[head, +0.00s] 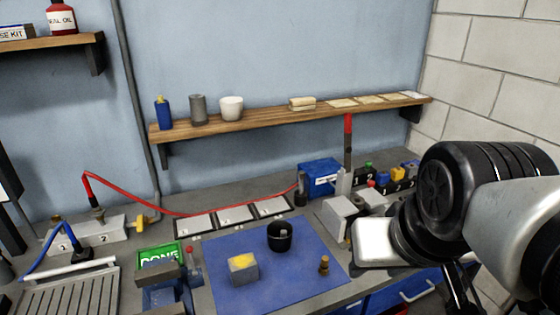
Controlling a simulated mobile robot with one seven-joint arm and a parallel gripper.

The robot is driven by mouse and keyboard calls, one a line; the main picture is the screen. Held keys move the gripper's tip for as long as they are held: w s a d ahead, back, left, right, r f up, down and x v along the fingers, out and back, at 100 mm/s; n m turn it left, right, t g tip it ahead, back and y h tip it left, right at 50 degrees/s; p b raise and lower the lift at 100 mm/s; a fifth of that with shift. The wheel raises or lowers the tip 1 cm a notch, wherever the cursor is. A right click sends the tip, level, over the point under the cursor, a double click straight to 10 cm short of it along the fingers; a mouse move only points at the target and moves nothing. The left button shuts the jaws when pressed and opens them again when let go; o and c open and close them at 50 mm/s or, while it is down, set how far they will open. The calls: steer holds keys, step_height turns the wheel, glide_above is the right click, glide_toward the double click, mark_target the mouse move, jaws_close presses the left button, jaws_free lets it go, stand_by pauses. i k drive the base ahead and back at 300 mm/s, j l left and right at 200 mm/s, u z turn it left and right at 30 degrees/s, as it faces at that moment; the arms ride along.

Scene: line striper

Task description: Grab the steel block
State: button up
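A grey metal-looking block (243,270) with a yellow patch on top sits on the blue mat (290,292), left of its middle. It looks like the steel block. Nothing touches it. My arm fills the right side of the head view. Dark slim parts (460,287) below it may be my gripper, well to the right of the mat. Its fingertips are not clear, so I cannot tell if it is open.
A black cup (280,236) and a small brass piece (324,265) share the mat. A red hose (140,196) runs behind to a blue box (320,178). A wooden shelf (270,117) hangs above.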

mark_target(243, 267)
steer(key=i+j+u, duration=0.1)
steer(key=u, duration=0.3)
steer(key=i+j+u, duration=0.1)
steer(key=u, duration=0.25)
